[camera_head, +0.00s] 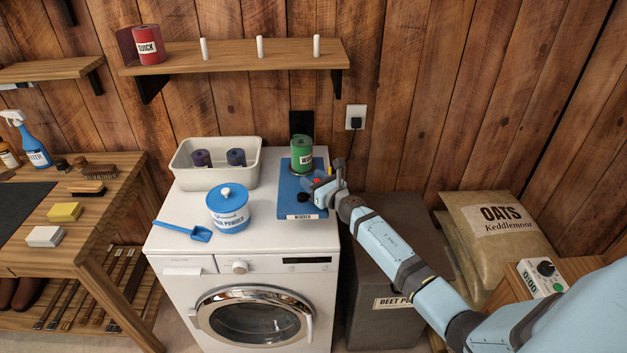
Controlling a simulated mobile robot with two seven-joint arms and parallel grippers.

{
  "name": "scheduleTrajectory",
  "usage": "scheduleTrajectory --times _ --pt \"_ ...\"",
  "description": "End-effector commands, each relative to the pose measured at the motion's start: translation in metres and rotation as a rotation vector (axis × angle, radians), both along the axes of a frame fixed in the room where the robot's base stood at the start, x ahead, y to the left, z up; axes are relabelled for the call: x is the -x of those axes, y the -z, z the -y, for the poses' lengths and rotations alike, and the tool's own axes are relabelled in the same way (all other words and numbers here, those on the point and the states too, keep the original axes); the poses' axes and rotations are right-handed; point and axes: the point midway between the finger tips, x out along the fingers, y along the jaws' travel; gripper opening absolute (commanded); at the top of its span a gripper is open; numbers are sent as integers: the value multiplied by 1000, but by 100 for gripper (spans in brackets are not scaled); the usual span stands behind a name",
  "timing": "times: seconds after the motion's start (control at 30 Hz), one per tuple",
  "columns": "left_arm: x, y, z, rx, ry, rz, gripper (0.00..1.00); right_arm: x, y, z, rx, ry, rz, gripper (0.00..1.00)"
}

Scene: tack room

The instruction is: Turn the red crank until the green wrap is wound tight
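The green wrap (302,155) stands upright as a roll at the back of the blue winder (291,208), which lies on top of the white washing machine. How tight the roll is cannot be told. My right gripper (323,182) is at the right side of the winder, in front and to the right of the green wrap. A small bit of red, likely the red crank (317,181), shows at its fingertips. The gripper hides most of that part, and whether its fingers are closed is unclear. My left gripper is not in view.
On the washing machine (180,240) stand a cream tray (178,181) with dark rolls, a blue-lidded powder tub (228,222) and a blue scoop (197,234). A shelf (230,60) with white pegs and a red roll hangs above. A dark bin (375,310) stands right.

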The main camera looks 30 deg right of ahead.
Motion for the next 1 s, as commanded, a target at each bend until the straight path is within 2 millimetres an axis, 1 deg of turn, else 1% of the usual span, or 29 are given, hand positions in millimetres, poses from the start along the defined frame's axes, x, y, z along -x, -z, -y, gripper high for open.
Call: scheduleTrajectory --times 0.03,0.07,0.1,0.17,0.37,0.57,0.77,1.0 --pt "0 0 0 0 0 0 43 0 0 0 0 0 0 32" --pt "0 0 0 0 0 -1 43 0 0 0 0 0 0 25" --pt "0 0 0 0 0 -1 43 0 0 0 0 0 0 16" --pt "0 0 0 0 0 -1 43 0 0 0 0 0 0 3" --pt "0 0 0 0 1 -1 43 1 0 0 0 6 0 3" --pt "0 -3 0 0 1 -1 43 3 -1 -1 0 63 1 3" --pt "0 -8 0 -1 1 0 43 8 -1 -2 -2 192 0 3" --pt "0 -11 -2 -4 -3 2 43 16 -1 -4 -4 414 1 3"
